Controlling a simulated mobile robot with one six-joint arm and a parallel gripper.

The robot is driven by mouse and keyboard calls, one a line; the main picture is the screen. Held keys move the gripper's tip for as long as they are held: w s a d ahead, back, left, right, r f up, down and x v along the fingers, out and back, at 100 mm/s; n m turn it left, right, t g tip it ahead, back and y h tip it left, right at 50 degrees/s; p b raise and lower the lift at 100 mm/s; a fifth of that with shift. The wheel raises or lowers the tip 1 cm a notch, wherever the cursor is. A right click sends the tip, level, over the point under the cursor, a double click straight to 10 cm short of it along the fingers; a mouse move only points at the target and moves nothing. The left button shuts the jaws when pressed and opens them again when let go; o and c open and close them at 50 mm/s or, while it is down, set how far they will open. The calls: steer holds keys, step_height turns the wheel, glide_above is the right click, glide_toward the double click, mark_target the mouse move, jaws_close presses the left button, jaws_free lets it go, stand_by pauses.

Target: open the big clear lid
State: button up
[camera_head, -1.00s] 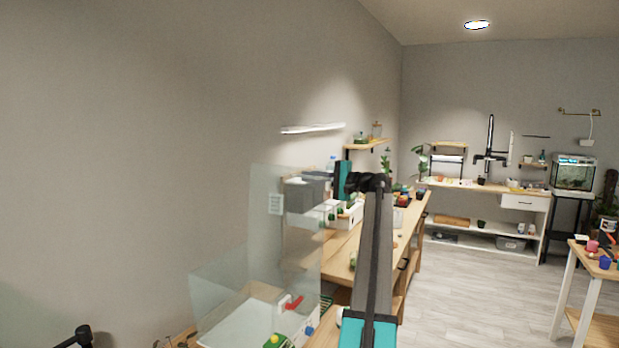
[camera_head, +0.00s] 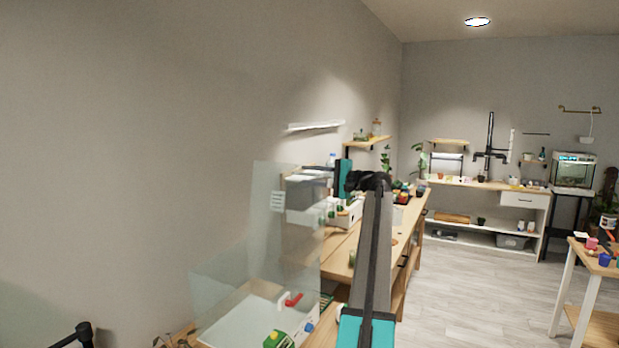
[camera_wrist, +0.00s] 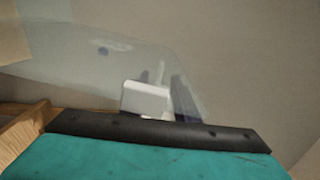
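The big clear lid (camera_head: 268,225) stands raised, close to upright, above a clear-walled case (camera_head: 225,292) at the lower middle of the head view. A small pale patch shows on the lid. My gripper (camera_head: 343,172), teal at the end of my raised arm, is just right of the lid's upper edge; I cannot tell whether it touches. In the wrist view a teal finger with a black edge fills the bottom. A clear pane (camera_wrist: 75,75), seemingly the lid, and a white block (camera_wrist: 147,98) are behind it. The fingertips' gap is hidden.
Inside or beside the case lie a red-and-white item (camera_head: 291,299) and a green item (camera_head: 276,340). A long wooden bench (camera_head: 385,240) runs behind my arm. A wall stands close on the left. Open floor (camera_head: 465,290) lies to the right.

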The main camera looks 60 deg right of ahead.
steer(key=s+d+b, duration=0.1)
steer(key=s+b, duration=0.2)
steer(key=s, duration=1)
steer(key=shift+s, duration=0.35)
